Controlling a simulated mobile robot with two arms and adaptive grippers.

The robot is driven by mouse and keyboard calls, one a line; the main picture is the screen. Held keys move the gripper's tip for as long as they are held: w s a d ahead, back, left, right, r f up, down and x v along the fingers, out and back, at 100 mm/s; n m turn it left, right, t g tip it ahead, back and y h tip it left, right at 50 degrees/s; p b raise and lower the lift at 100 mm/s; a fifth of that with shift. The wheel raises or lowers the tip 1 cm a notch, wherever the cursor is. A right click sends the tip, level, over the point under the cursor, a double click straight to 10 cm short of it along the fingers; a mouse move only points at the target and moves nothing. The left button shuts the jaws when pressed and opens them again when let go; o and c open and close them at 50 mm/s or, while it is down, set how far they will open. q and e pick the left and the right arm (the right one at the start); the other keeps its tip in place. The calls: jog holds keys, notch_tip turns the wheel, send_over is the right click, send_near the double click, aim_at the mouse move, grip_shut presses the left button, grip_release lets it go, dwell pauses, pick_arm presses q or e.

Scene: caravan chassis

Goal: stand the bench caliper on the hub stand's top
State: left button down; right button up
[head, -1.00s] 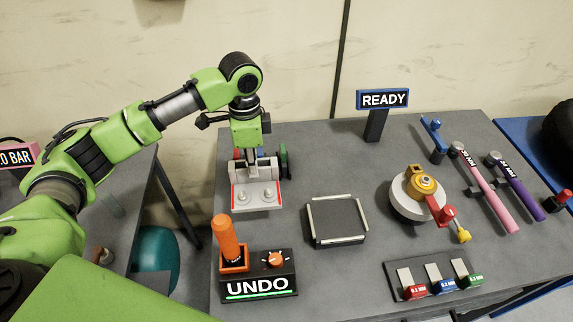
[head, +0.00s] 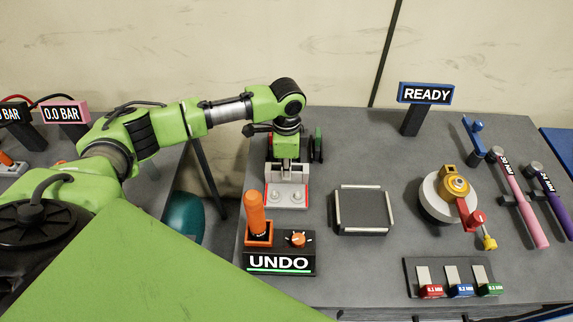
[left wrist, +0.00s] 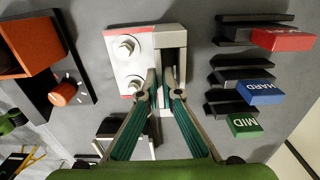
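The bench caliper is most likely the grey bracket with red edges and two round bolts (head: 286,196). It rests upright on the bench behind the UNDO box, and it shows close up in the left wrist view (left wrist: 130,72). My left gripper (left wrist: 162,78) points down at it, its fingers drawn close together on either side of the caliper's narrow upright wall. I see no clear gap between fingers and wall. The hub stand appears to be the dark square block with pale rails around its top (head: 363,211), right of the caliper. Its top is empty. My right gripper is out of view.
The UNDO box (head: 280,263) with an orange handle stands in front of the caliper. Coloured pads, HARD (left wrist: 260,93) among them, lie behind the caliper. A round plate with a yellow hub (head: 440,212) stands right of the square block. The READY sign (head: 425,93) stands behind.

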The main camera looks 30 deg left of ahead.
pick_arm(q)
jog(key=shift+w+r, duration=0.1)
jog(key=shift+r, duration=0.1)
jog(key=c, duration=2.6)
grip_release()
jog(key=shift+f, duration=0.25)
jog(key=shift+c, duration=0.2)
jog(key=o, duration=0.4)
jog(key=shift+s+r, duration=0.1)
jog(key=shift+s, duration=0.1)
jog(key=shift+r, duration=0.15)
notch_tip(320, 180, up, 12)
jog(key=b, duration=0.2)
jog(key=shift+w, duration=0.15)
